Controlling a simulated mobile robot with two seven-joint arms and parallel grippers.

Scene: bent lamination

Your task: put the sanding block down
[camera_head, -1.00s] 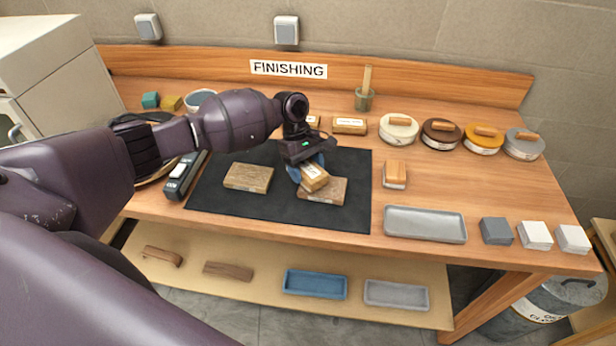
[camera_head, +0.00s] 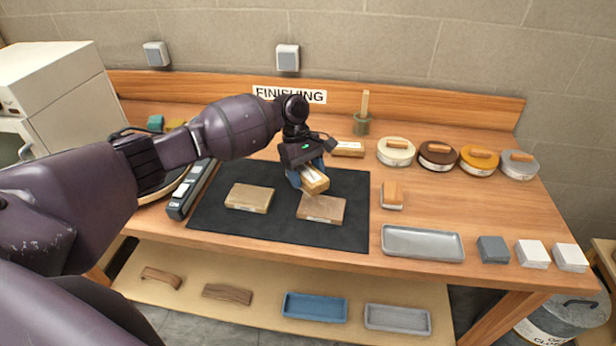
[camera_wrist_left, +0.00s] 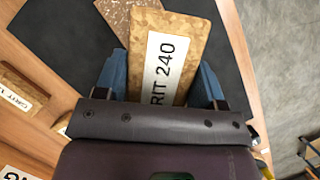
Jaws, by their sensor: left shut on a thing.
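My left gripper (camera_head: 305,172) is shut on a wooden sanding block (camera_head: 315,181) over the dark mat. In the left wrist view the block (camera_wrist_left: 166,50) sits between the blue fingers and its label reads "GRIT 240". The black mat (camera_head: 275,231) bears two flat brown wooden pieces, one at the left (camera_head: 249,198) and one at the right (camera_head: 322,208). The held block is just behind the right piece; I cannot tell whether it touches anything below. My right gripper is not seen.
A labelled block (camera_head: 348,149) lies behind the mat. A brush-like block (camera_head: 392,195) and a grey tray (camera_head: 423,243) are at the right. Several round tins with wooden handles stand at the back right. Bare bench (camera_head: 480,210) lies between tins and tray.

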